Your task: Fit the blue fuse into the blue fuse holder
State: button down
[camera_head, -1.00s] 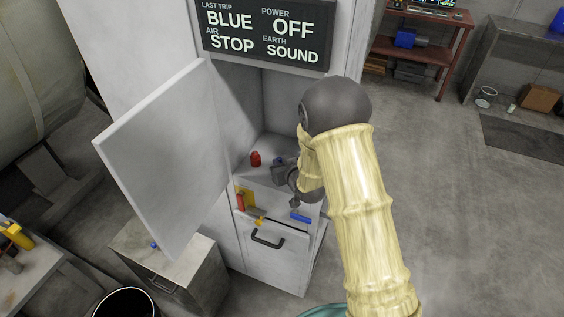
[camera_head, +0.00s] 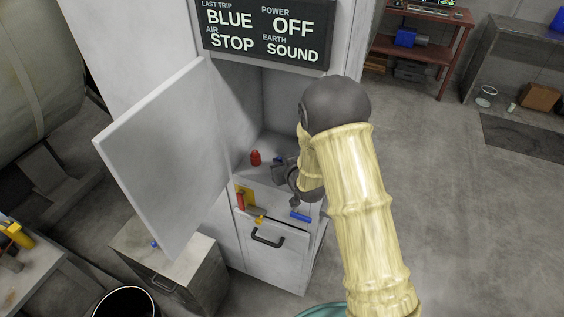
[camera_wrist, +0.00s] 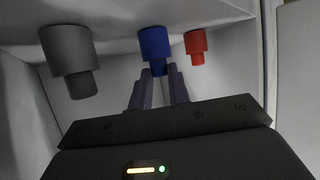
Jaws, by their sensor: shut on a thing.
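The blue fuse (camera_wrist: 154,45) is a wide blue cylinder with a narrower end, upright on the cabinet shelf, which appears inverted in the wrist view. My gripper (camera_wrist: 158,78) is shut on its narrow end. In the head view my gripper (camera_head: 279,168) is inside the open cabinet, with only a small bit of the blue fuse (camera_head: 278,160) showing behind it. A blue bar-shaped piece (camera_head: 301,217) is on the lower ledge at the front right; it may be the blue fuse holder, but it is too small to tell.
A red cylinder (camera_wrist: 195,47) and a grey cylinder (camera_wrist: 69,62) stand either side of the blue fuse. The cabinet door (camera_head: 160,150) is open at left. A red handle (camera_head: 240,200) and small yellow piece (camera_head: 259,220) are on the front ledge. The cabinet's side wall is close at right.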

jog(key=c, duration=1.3)
grip_release()
jog(key=shift+o, duration=0.2)
jog(key=shift+r, duration=0.1)
notch_tip(320, 180, up, 10)
jog(key=b, duration=0.1)
jog(key=shift+b, duration=0.4)
